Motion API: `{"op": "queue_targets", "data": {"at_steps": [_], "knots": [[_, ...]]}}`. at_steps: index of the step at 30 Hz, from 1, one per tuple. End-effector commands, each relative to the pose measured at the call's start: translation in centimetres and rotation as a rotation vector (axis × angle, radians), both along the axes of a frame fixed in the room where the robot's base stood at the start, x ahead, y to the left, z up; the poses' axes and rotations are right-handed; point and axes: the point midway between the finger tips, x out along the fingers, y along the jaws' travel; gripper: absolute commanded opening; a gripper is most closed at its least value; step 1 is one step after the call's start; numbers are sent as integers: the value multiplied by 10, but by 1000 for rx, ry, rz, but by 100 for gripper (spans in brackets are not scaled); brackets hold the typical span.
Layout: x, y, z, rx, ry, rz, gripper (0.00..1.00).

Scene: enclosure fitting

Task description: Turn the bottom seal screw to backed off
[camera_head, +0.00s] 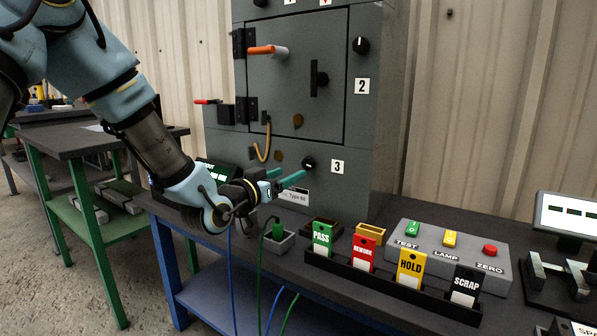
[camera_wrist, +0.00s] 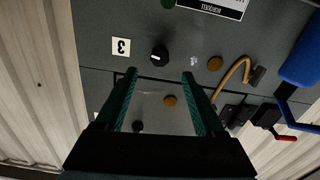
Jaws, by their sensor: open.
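The grey enclosure (camera_head: 355,190) stands on the bench. Two brass discs that look like seal screws show on its front: the lower one (camera_head: 279,155) left of the knob by label 3, the upper one (camera_head: 298,120) on the door. In the upside-down wrist view the lower disc (camera_wrist: 214,63) is right of the black knob (camera_wrist: 159,55), and the upper disc (camera_wrist: 170,101) shows between my fingers. My gripper (camera_head: 287,176) is open and empty, in front of the lower panel; its fingertips also show in the wrist view (camera_wrist: 160,75). Whether either screw is turned cannot be told.
An orange cable (camera_head: 262,155) hangs left of the lower disc. A tag rack (camera_head: 390,287), a button box (camera_head: 447,250) and small bins (camera_head: 277,243) stand on the bench. Right of the wrist view is a blue part (camera_wrist: 300,62).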

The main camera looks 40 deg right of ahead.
Motion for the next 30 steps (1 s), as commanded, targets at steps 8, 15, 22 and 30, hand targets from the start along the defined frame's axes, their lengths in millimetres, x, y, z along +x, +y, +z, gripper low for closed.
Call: {"op": "queue_targets", "data": {"at_steps": [8, 15, 22, 30], "knots": [[13, -51, -1, -1, 2, 0, 71], [20, -76, -1, 2, 1, 1, 71], [21, -80, 0, 2, 1, 1, 71], [21, -80, 0, 2, 1, 2, 55]]}}
